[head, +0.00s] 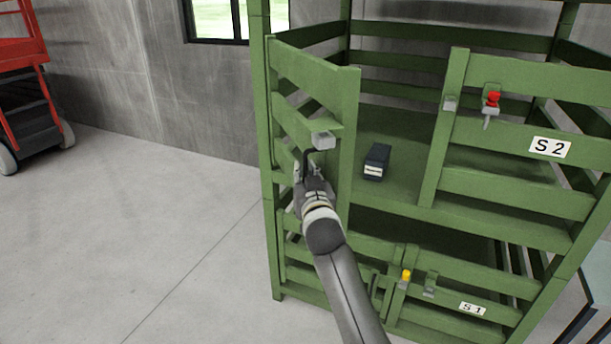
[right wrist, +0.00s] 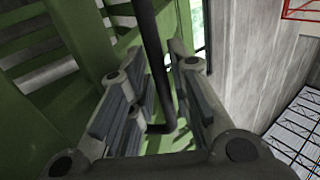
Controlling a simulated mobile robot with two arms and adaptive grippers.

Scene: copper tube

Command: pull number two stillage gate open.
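The number two stillage gate (head: 347,110) is a green slatted leaf on the upper tier, at the left. It stands swung partly outward, with a gap between its free edge and the panel labelled S 2 (head: 548,147). A grey catch (head: 323,140) sits on the leaf. My right gripper (head: 306,165) is at the leaf's dark bar handle (head: 308,154). In the right wrist view the handle (right wrist: 155,65) runs between the parted fingers (right wrist: 157,60), with gaps seeming to show on both sides. My left gripper is not in view.
A dark box (head: 376,162) lies on the upper shelf (head: 400,195). The S 2 panel has a red-knobbed latch (head: 492,101). The lower S 1 gate (head: 440,300) has a yellow-knobbed latch (head: 405,276). Floor (head: 130,230) at left is clear, up to a red lift (head: 25,80).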

